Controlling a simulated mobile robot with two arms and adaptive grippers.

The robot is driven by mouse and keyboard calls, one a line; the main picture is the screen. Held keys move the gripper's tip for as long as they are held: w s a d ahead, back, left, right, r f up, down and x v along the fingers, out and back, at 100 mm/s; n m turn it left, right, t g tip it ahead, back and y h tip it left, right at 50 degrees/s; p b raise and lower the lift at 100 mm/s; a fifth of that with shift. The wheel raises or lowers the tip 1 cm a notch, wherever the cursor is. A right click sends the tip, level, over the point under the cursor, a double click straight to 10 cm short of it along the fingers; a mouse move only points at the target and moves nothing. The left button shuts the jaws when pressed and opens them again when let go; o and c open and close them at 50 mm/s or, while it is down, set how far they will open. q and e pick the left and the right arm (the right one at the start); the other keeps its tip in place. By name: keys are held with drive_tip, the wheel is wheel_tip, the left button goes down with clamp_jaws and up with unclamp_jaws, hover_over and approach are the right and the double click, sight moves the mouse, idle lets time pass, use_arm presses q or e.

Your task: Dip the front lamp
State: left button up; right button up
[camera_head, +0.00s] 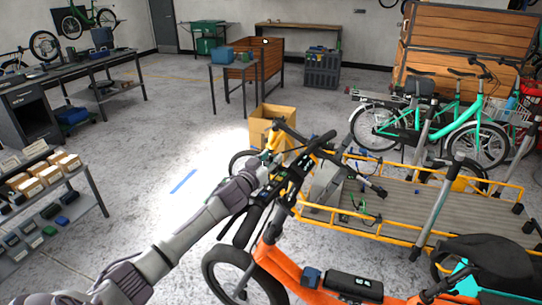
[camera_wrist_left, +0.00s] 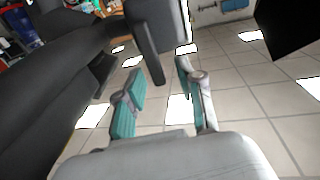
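An orange cargo bike (camera_head: 277,262) stands at the front, its dark handlebar (camera_head: 285,185) reaching up and left. My left arm comes in from the lower left, and my left gripper (camera_head: 266,171) is beside the handlebar. In the left wrist view, the left gripper (camera_wrist_left: 160,92) has its two teal-padded fingers apart. A dark bar (camera_wrist_left: 148,52) comes down toward the gap between them; I cannot tell whether they touch it. I cannot make out the front lamp itself; it may be hidden behind the gripper or handlebar. A bright patch of light (camera_head: 160,215) lies on the floor ahead. My right gripper is not in view.
A yellow-railed cargo platform (camera_head: 440,208) stands right of the handlebar. A cardboard box (camera_head: 262,125) is behind it. A shelf with boxes (camera_head: 85,190) is at the left, and teal bikes (camera_head: 455,125) are at the right. The floor at left centre is clear.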

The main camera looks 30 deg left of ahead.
use_arm(q)
drive_tip(key=shift+w, duration=0.25)
clamp_jaws()
